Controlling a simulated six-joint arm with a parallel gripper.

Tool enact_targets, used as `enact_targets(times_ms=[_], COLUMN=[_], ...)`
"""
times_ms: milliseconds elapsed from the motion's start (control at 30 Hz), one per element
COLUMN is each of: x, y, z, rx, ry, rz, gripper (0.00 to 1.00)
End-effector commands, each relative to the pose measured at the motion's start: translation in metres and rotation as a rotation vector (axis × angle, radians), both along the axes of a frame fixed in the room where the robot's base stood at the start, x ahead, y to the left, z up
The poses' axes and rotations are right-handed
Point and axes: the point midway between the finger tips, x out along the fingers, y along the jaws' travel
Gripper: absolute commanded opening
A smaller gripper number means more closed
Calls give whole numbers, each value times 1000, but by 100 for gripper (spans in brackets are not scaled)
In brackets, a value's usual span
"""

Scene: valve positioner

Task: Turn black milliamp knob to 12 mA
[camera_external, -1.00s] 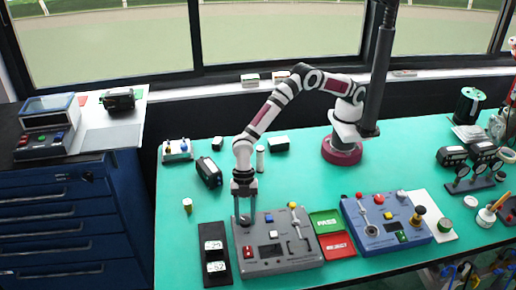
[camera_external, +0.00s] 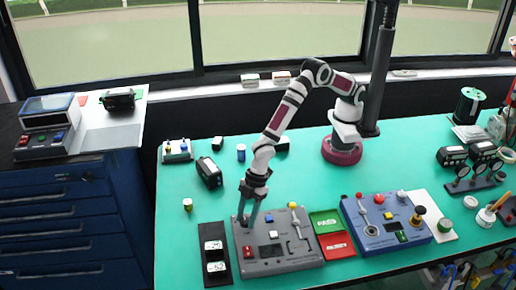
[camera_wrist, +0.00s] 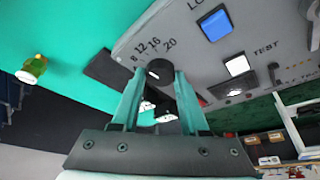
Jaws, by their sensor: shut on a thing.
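The black milliamp knob (camera_wrist: 160,72) sits on a grey control panel (camera_external: 280,264), beside printed numbers 8, 12, 16 and 20 (camera_wrist: 152,46) in the wrist view. My gripper (camera_wrist: 158,80) is shut on the knob, one finger at each side; it also shows tilted over the panel's back left corner in the external view (camera_external: 246,222). A small light mark shows on the knob's face, but I cannot tell surely which number it points at. In the external view the fingers mostly hide the knob.
A blue button (camera_wrist: 216,25) and a white lit button (camera_wrist: 238,65) are on the same panel. Green and red trays (camera_external: 325,222) and a blue panel (camera_external: 388,222) stand to the right.

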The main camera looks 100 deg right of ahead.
Motion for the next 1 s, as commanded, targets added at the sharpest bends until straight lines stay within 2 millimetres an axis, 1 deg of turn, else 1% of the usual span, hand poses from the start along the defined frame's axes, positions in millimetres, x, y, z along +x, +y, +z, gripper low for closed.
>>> enact_targets(times_ms=[567, 600, 667, 700, 733, 767, 1000], x=[0, 0, 0, 0, 0, 0, 0], y=[1, 1, 1, 0, 0, 0, 0], z=[0, 0, 0, 0, 0, 0, 0], rx=[1, 1, 1, 1, 1, 1, 0], ry=[-2, -2, -1, -1, -1, -1, 0], rz=[-28, -28, -28, -28, -28, -28, -28], gripper=[0, 49, 60, 67, 73, 74, 74])
